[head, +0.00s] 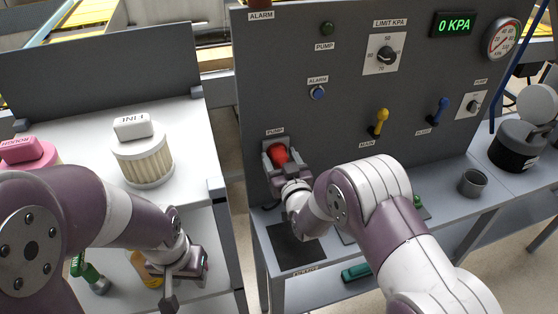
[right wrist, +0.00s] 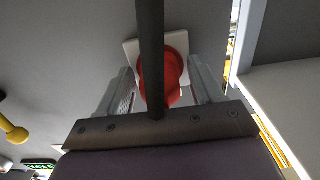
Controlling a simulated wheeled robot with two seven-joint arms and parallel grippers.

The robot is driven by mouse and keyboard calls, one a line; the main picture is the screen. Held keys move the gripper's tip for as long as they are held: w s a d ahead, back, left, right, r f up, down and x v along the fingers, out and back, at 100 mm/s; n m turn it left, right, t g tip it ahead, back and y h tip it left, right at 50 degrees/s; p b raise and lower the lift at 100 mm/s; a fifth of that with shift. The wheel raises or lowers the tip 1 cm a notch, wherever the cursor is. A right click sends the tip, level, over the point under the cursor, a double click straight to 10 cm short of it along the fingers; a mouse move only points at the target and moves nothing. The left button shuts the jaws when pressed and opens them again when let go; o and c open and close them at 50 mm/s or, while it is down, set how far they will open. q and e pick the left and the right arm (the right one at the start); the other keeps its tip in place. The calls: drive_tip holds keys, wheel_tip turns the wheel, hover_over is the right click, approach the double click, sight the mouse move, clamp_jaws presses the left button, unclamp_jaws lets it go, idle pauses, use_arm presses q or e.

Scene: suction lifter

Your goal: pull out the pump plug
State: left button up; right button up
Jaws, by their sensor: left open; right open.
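The red pump plug (head: 278,154) sits in its socket on the grey panel, under the PUMP label. In the right wrist view the red plug (right wrist: 176,65) stands in front of a white plate, partly hidden by a dark bar. My right gripper (head: 277,160) is at the plug, its fingers apart on either side of it. In the right wrist view a gap shows between the plug and the fingers; contact cannot be told. My left gripper (head: 182,266) is open over the lower shelf at the left, away from the panel.
The panel carries a yellow MAIN lever (head: 379,120), a blue lever (head: 440,109), a limit dial (head: 386,56) and a display (head: 454,24) reading 0 KPA. A grey cup (head: 472,182) stands on the bench at right. A LINE filter canister (head: 145,160) stands on the white top at left.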

drive_tip(key=shift+b, duration=0.45)
idle(1.0)
clamp_jaws()
drive_tip(key=v, duration=0.6)
drive_tip(key=shift+p, duration=0.45)
idle(0.6)
